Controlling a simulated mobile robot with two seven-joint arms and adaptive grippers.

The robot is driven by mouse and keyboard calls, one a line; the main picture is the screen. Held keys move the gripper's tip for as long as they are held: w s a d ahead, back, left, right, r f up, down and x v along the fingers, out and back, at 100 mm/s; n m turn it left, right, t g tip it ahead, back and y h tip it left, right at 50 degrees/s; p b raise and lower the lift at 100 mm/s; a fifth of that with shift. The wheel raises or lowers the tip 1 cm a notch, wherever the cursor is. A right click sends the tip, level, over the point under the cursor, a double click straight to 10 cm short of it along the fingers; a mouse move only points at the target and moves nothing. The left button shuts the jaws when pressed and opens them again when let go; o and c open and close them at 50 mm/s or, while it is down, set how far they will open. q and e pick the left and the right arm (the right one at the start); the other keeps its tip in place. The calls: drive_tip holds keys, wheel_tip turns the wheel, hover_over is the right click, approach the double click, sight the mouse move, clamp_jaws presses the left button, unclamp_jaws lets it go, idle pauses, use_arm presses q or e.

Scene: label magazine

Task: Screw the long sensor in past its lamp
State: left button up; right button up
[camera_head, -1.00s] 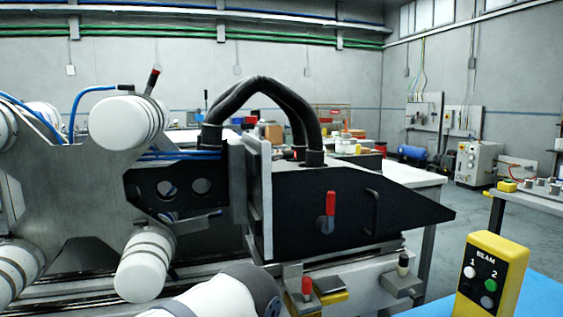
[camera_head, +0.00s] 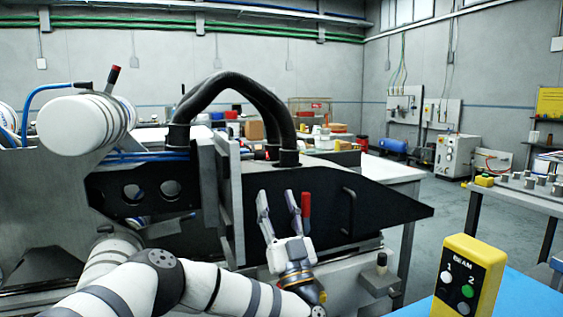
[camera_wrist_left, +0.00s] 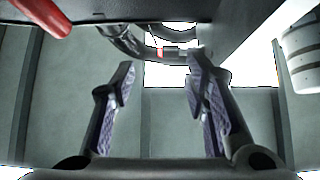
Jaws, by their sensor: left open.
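My left gripper (camera_head: 277,198) is open, fingers pointing up, in front of the black side plate of the machine and just left of a red-handled lever (camera_head: 306,207). In the left wrist view the fingers (camera_wrist_left: 158,85) are apart with nothing between them, and the red handle (camera_wrist_left: 42,15) is at the upper left. A black-topped post (camera_head: 381,262) stands on a metal block to the right of the gripper. The yellow BEAM box (camera_head: 473,270) shows lamp 1 whitish and lamp 2 green (camera_head: 467,291). I cannot tell which part is the long sensor. My right gripper is not in view.
The wedge-shaped black housing (camera_head: 385,207) with a handle fills the space behind the gripper. Thick black hoses (camera_head: 235,85) arch above it, and a white roller (camera_head: 80,122) is at the left. A blue surface (camera_head: 525,298) lies at the lower right.

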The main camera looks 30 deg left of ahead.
sight(259, 154)
use_arm(q)
drive_tip(key=b+x, duration=0.1)
drive_tip(key=x, duration=0.1)
drive_tip(key=s+x, duration=0.1)
drive_tip(key=x, duration=0.1)
drive_tip(key=b+x, duration=0.1)
drive_tip(key=x, duration=0.1)
drive_tip(key=shift+a+r+b, duration=0.35)
drive_tip(key=shift+a+r, duration=0.05)
drive_tip(key=shift+a, duration=0.05)
drive_tip(key=shift+n+g+y, duration=0.3)
drive_tip(key=x, duration=0.5)
drive_tip(key=shift+s+d+r, duration=0.1)
drive_tip(key=shift+s+r, duration=0.1)
drive_tip(key=shift+r, duration=0.35)
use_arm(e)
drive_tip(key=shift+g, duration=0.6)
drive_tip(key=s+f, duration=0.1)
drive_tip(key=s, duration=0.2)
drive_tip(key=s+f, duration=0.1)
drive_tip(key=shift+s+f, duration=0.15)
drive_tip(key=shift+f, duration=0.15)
use_arm(q)
drive_tip(key=shift+c, duration=0.3)
drive_tip(key=shift+p, duration=0.3)
clamp_jaws()
